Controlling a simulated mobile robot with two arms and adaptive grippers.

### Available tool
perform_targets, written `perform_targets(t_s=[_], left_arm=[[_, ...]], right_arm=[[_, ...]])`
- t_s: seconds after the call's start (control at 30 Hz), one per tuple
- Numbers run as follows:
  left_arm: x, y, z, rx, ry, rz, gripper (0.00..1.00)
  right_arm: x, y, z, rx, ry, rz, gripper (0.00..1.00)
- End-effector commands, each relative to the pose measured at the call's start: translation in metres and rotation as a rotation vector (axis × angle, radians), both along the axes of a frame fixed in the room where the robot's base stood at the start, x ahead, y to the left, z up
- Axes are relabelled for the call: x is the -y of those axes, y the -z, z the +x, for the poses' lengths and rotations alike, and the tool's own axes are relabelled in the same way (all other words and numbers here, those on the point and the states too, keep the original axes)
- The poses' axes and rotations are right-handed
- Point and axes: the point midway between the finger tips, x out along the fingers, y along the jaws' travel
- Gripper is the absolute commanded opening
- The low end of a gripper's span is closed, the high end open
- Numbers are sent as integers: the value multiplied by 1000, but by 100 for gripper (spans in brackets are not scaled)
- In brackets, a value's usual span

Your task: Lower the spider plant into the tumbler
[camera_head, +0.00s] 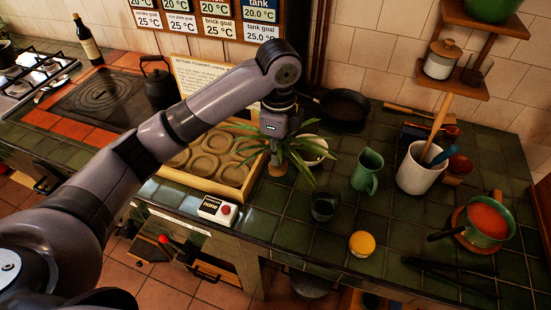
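The spider plant (299,150) has long, thin green leaves that splay around my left gripper (275,145), with a pale brown base showing below them. The gripper points down and appears shut on the plant, though leaves hide its fingertips. The tumbler (324,205) is a dark, see-through glass standing upright on the green tiled counter. It is to the right of the plant and nearer the front edge. The plant is apart from the tumbler. My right gripper is not in view.
A wooden tray of round moulds (210,165) lies left of the plant, with a white bowl (314,150) behind it. A green jug (367,171), yellow-lidded jar (362,243) and utensil crock (418,171) stand around the tumbler's right side.

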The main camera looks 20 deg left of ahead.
Motion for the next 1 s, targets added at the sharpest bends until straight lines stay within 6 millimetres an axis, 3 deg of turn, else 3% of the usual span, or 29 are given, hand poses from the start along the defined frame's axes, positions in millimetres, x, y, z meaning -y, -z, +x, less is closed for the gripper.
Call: perform_targets(t_s=[0.03,0.2,0.37,0.7,1.0], left_arm=[[6,-10,1,0,3,-1,0],[34,-24,8,-2,4,-2,0],[64,-14,17,-2,3,-1,0],[111,37,31,-1,1,-1,0],[129,59,36,1,1,-1,0]], right_arm=[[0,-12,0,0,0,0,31],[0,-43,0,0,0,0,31],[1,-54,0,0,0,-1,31],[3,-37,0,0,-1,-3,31],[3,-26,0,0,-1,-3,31]])
